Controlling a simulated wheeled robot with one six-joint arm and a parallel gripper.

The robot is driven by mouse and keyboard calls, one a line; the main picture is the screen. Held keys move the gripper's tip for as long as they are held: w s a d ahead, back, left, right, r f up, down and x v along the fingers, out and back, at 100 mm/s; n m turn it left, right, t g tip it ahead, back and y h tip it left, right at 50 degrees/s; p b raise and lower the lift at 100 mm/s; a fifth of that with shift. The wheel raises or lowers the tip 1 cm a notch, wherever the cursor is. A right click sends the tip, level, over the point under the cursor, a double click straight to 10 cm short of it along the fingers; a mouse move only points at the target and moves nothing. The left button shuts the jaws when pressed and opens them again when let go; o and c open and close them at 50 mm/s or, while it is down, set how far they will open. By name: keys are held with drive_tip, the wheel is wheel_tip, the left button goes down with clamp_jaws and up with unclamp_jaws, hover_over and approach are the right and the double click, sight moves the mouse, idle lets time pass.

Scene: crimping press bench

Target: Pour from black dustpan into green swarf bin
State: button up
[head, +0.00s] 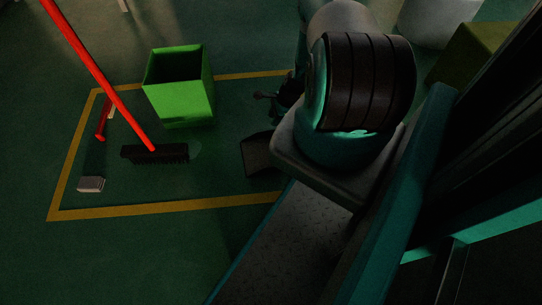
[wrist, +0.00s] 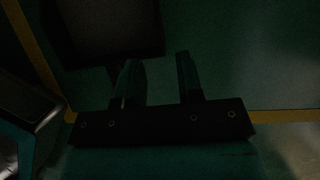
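The green swarf bin (head: 185,100) stands upright with its top open, left of my arm in the head view. The black dustpan (head: 257,153) lies on the floor right of and nearer than the bin, partly hidden behind my arm. In the wrist view a dark pan shape, likely the dustpan (wrist: 105,28), is at the upper left, beyond my fingers. A short dark piece, perhaps its handle, shows beside the left finger. My gripper (wrist: 157,62) has its two fingers well apart, with only floor visible between them.
A broom with a red handle (head: 97,72) and black brush head (head: 155,153) stands left of the dustpan. A small pale block (head: 91,184) and a red tool (head: 102,125) lie farther left. A yellow line (head: 150,209) frames the area.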

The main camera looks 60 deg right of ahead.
sight(255, 147)
drive_tip(key=b+x, duration=0.1)
drive_tip(key=x, duration=0.3)
drive_tip(key=b+x, duration=0.3)
drive_tip(key=x, duration=0.2)
drive_tip(key=shift+d+f+b, duration=0.1)
drive_tip(key=shift+f+b, duration=0.05)
drive_tip(key=shift+b, duration=0.15)
clamp_jaws()
